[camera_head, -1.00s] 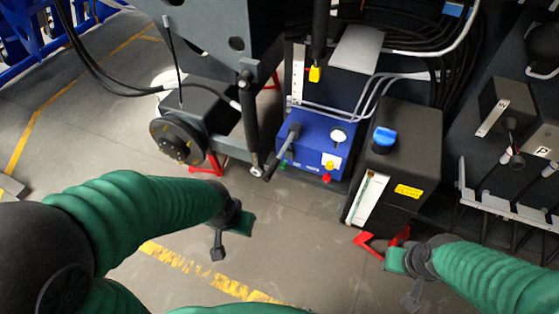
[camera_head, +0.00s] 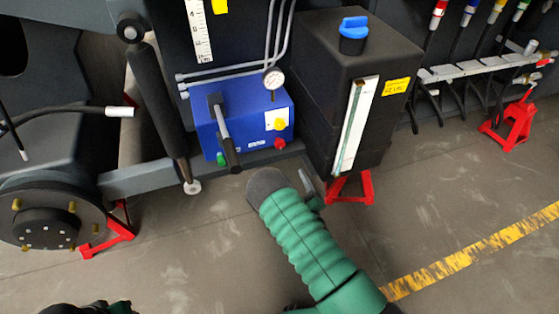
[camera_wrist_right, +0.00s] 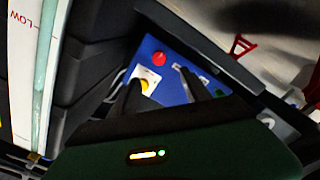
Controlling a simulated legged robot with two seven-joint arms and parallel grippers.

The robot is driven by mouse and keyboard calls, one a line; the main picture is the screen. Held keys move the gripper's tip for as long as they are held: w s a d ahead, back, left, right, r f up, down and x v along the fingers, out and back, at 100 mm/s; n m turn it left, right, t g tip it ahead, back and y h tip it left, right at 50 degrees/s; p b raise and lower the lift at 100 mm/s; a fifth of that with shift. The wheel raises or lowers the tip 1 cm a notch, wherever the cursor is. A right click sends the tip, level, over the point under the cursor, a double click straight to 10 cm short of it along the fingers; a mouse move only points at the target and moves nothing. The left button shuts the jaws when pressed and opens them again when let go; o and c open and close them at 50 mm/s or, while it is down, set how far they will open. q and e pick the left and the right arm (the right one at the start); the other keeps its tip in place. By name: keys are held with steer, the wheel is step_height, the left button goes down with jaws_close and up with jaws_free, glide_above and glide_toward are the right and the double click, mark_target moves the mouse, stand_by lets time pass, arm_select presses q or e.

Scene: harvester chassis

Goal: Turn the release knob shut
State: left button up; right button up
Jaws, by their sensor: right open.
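A blue pump unit (camera_head: 245,118) carries a yellow knob (camera_head: 280,124) on a white plate, with a red knob (camera_head: 280,144) below it. Which one is the release knob is not marked legibly. My right gripper (camera_head: 266,184) is in front of and below the unit in the head view; its fingers hardly show there. In the right wrist view, the open fingers (camera_wrist_right: 161,76) point toward the blue face. The yellow knob (camera_wrist_right: 146,85) shows beside the left finger, apparently not gripped, and the red knob (camera_wrist_right: 159,58) lies above it.
A pump lever (camera_head: 225,138) with a black grip sticks out left of the knobs. A black tank (camera_head: 335,125) with a blue cap (camera_head: 354,29) stands close on the right. A gauge (camera_head: 274,78) sits on top. Red stands (camera_head: 350,188) are on the floor.

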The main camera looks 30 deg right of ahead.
mark_target(281, 147)
steer(key=b+x, duration=0.5)
steer(key=x, duration=1.1)
steer(key=shift+w+d+b, duration=0.1)
steer(key=shift+w+b, duration=0.1)
steer(key=shift+b, duration=0.1)
steer(key=shift+r, duration=0.15)
steer(key=shift+c, duration=0.4)
jaws_close()
